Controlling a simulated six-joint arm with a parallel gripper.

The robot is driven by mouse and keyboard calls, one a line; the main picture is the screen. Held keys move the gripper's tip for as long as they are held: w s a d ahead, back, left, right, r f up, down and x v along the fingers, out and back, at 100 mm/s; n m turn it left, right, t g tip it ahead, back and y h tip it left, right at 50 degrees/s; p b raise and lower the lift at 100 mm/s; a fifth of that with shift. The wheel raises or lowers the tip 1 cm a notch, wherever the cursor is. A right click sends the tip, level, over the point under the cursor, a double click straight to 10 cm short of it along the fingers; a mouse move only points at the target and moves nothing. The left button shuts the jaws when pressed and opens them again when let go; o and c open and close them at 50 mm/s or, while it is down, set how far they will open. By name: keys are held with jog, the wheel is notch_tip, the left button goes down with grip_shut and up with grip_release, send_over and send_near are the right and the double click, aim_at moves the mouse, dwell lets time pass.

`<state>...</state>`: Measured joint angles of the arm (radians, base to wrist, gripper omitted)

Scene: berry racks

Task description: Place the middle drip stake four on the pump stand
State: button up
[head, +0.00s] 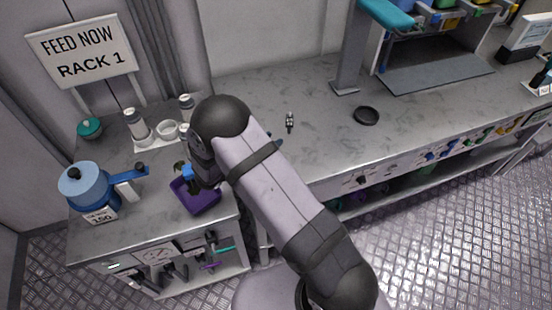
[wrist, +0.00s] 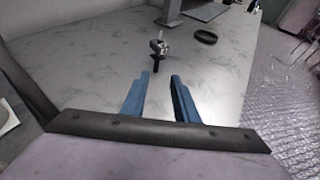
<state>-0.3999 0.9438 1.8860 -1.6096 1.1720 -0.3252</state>
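My gripper (wrist: 160,90) is open and empty, its two blue fingers apart in the wrist view. A small dark-and-grey item (head: 289,121) stands on the counter just beyond the fingertips. In the wrist view it shows ahead of the gap (wrist: 158,48), apart from the fingers; I cannot tell whether it is a drip stake. A flat black ring-like dish (head: 366,115) lies to its right. I cannot tell which thing is the pump stand, and no number four is readable.
At left stand a blue can (head: 88,187) labelled 150, a purple tray (head: 203,203) partly behind my wrist, and white-and-grey bottles (head: 137,122). The sign (head: 85,58) reads FEED NOW RACK 1. A post (head: 348,60) rises behind. The counter around the dish is clear.

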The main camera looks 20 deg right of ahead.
jog(key=s+d+r+m+g, duration=0.1)
jog(key=s+m+g, duration=0.1)
jog(key=s, duration=0.1)
jog(key=s+d+r+m+g, duration=0.1)
jog(key=s+d+m, duration=0.1)
jog(key=s, duration=0.1)
jog(key=s+d+r+m+g+y, duration=0.1)
jog(key=s+d+m+g, duration=0.1)
jog(key=s+m, duration=0.1)
jog(key=shift+s+g, duration=0.3)
jog(key=s+a+r+m+g+y, duration=0.1)
jog(key=s+a+m+y, duration=0.3)
jog(key=s+m, duration=0.4)
jog(key=s+a+r+m+y, duration=0.2)
jog(key=s+a+m+y, duration=0.3)
jog(key=s+m, duration=0.3)
jog(key=shift+s+a+r+m+g+y, duration=0.3)
jog(key=shift+m+g+y, duration=0.1)
jog(key=shift+m+y, duration=0.4)
jog(key=o, duration=0.4)
